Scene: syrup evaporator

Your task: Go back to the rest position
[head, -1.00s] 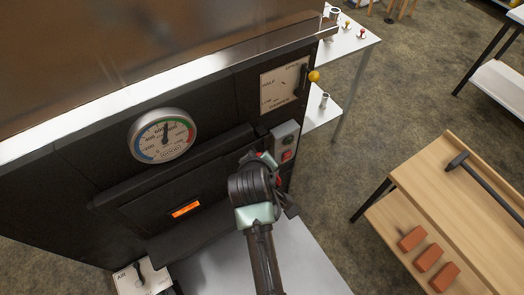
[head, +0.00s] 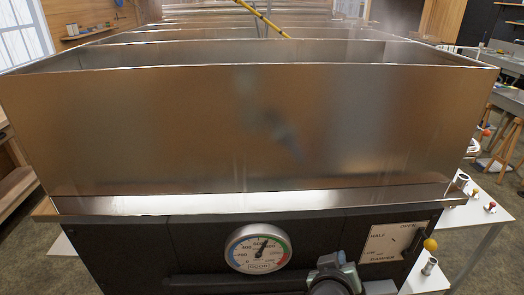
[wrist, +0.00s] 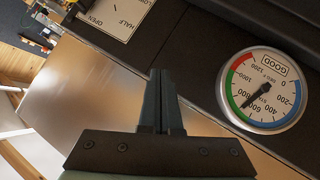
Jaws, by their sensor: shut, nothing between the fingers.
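My gripper (wrist: 161,102) shows in the wrist view with its two dark fingers together and nothing between them. It is in front of the dark front of the evaporator, near the round stack gauge (head: 258,249). The gauge also shows at the right of the wrist view (wrist: 264,90). In the head view part of my arm shows at the bottom, right of the gauge, and the fingertips cannot be made out there.
The metal pan (head: 250,130) fills the middle of the head view. The damper plate (head: 390,242) with its yellow-knobbed lever (head: 430,245) is at the lower right. A white side table (head: 478,212) with small items stands right of the evaporator.

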